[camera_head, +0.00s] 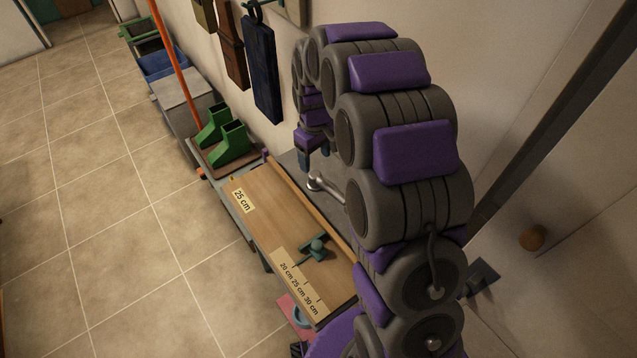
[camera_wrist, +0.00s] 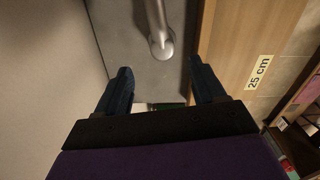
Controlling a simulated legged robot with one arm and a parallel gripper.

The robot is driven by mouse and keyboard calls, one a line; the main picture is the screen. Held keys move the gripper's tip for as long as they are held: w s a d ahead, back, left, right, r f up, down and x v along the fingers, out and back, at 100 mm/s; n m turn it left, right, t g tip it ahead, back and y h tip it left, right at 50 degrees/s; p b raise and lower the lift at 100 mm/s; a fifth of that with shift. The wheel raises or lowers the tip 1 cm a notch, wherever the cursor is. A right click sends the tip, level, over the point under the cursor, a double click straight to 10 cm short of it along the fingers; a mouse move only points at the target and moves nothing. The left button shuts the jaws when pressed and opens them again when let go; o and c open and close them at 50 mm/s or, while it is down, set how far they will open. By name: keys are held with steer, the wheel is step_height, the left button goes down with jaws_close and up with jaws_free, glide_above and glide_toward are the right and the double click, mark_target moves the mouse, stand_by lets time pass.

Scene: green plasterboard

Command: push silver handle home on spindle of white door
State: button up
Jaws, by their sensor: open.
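The silver handle (camera_head: 326,187) lies on the grey top of a bench, beside a wooden board; my arm partly covers it in the head view. In the wrist view, the silver handle (camera_wrist: 160,35) shows its bent, rounded end just beyond and between my fingers. My gripper (camera_head: 315,158) is open; in the wrist view my gripper (camera_wrist: 165,85) has its two dark blue fingers apart with nothing between them. A pale panel (camera_head: 590,200) at the right may be the white door; I cannot make out a spindle for certain.
The wooden board (camera_head: 262,215) has length labels and a green tool (camera_head: 317,248) on it. The tiled floor (camera_head: 110,210) at left is clear.

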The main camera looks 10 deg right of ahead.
mark_target(314, 174)
step_height(314, 174, down, 4)
steer(key=shift+b, duration=0.3)
steer(key=shift+s+a+f+b, duration=0.1)
steer(key=shift+f+b, duration=0.3)
steer(key=shift+f, duration=0.95)
steer(key=shift+s+a+f+b, duration=0.1)
steer(key=shift+f+b, duration=0.25)
steer(key=shift+f, duration=1)
steer(key=shift+r, duration=0.1)
steer(key=shift+c, duration=0.2)
steer(key=shift+w, duration=0.1)
steer(key=c, duration=1.2)
steer(key=shift+c, duration=0.2)
